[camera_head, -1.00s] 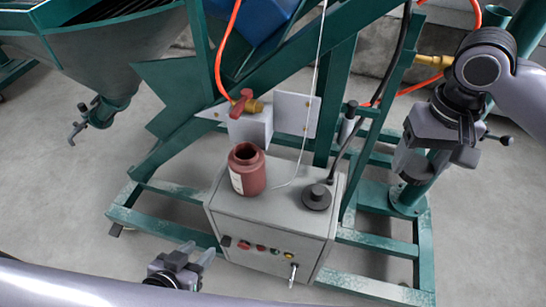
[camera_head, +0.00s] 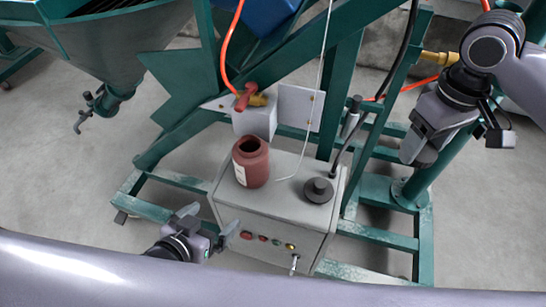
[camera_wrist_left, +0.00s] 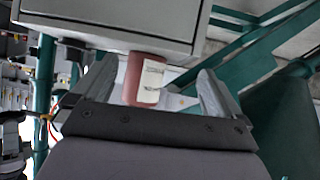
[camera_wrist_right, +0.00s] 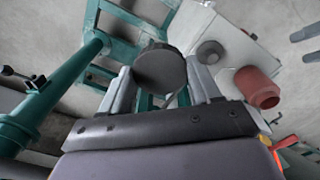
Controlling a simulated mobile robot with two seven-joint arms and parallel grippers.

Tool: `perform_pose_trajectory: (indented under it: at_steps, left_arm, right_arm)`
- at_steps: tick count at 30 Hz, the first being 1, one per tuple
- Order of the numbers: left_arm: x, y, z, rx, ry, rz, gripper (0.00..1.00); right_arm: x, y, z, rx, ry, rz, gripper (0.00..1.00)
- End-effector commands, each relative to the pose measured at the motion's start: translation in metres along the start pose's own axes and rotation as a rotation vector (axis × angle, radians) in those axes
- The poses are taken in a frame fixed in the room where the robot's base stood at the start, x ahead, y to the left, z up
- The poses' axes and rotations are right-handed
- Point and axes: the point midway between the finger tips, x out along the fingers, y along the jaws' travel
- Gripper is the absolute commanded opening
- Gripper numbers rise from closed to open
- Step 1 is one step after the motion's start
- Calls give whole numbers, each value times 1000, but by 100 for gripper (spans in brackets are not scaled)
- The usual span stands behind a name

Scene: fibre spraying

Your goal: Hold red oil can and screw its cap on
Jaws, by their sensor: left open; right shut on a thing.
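The red oil can (camera_head: 251,163) stands upright and uncapped on top of the grey control box (camera_head: 285,185), with a white label on its side. It also shows in the left wrist view (camera_wrist_left: 132,80), between the fingers in the picture, and in the right wrist view (camera_wrist_right: 258,88). My left gripper (camera_head: 206,226) is open and empty, left of the box's front and apart from the can. My right gripper (camera_head: 424,152) is shut on the dark round cap (camera_wrist_right: 160,70), held in the air well to the right of the can.
A black round knob (camera_head: 318,190) sits on the box, right of the can. A red-handled valve (camera_head: 250,97) is behind the can. Green frame beams (camera_head: 425,200) rise behind and right of the box. A hopper (camera_head: 110,50) hangs at upper left.

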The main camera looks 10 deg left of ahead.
Motion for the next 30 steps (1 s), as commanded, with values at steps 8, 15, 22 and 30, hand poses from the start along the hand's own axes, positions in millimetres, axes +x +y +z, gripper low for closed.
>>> perform_pose_trajectory:
  at_steps: [8, 15, 22, 30]
  left_arm:
    - [1, 10, -47, 36, 47, 38, 100]
    - [-1, 14, -79, 63, 79, 56, 100]
    - [-4, 16, -104, 85, 104, 63, 100]
    - [-7, 16, -116, 95, 116, 62, 100]
  right_arm:
    - [-12, 8, -9, -405, 1, 0, 34]
    - [-20, 14, -16, -756, 0, -1, 34]
    - [-27, 20, -21, -1062, -2, -3, 34]
    - [-30, 23, -24, -1247, -2, -4, 34]
